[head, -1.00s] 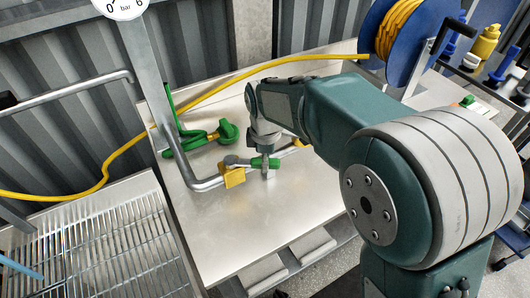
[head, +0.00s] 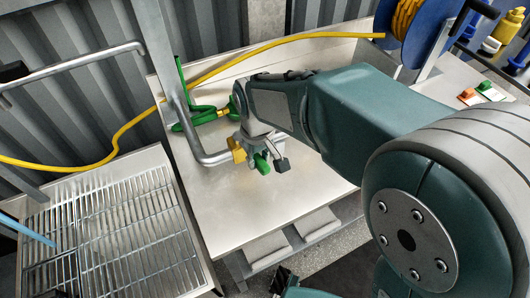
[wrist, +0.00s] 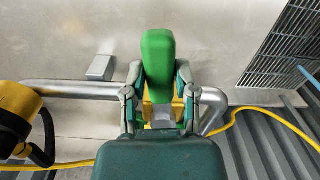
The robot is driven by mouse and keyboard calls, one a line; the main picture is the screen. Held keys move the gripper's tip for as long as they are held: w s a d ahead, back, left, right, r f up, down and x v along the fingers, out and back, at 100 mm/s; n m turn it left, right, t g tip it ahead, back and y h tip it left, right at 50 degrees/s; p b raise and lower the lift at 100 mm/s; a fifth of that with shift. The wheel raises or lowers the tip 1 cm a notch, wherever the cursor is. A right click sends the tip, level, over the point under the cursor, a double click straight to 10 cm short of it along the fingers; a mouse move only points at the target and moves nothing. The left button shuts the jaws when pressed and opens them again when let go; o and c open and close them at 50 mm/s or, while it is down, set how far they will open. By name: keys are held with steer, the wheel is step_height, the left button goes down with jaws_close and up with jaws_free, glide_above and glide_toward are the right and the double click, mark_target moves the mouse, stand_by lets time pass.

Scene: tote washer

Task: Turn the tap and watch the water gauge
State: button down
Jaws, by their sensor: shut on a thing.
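The tap sits on a bent grey pipe (head: 212,158) above the metal tabletop. Its yellow body (head: 236,150) and green handle (head: 262,164) show in the head view. In the wrist view the green handle (wrist: 158,62) stands between my fingers, with some yellow behind it. My gripper (wrist: 160,100) is shut on the handle, one finger on each side. In the head view my gripper (head: 261,150) comes down onto the tap from above and partly hides it. The water gauge is not in either view now.
A yellow hose (head: 250,52) runs along the back to a blue reel (head: 400,25). A green fitting (head: 190,117) lies behind the pipe. A slatted drain tray (head: 105,235) is at the left. A yellow and black thing (wrist: 20,118) is close to my gripper. The front tabletop is clear.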

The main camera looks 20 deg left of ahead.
steer(key=shift+s+a+m, duration=0.4)
steer(key=shift+s+m, duration=0.05)
steer(key=shift+m, duration=0.35)
steer(key=shift+c, duration=2.2)
jaws_free()
steer(key=shift+o, duration=0.2)
steer(key=shift+a+f, duration=0.1)
steer(key=shift+a, duration=0.1)
steer(key=shift+d+r, duration=0.15)
steer(key=shift+r, duration=0.35)
step_height(320, 180, up, 11)
steer(key=shift+a, duration=0.2)
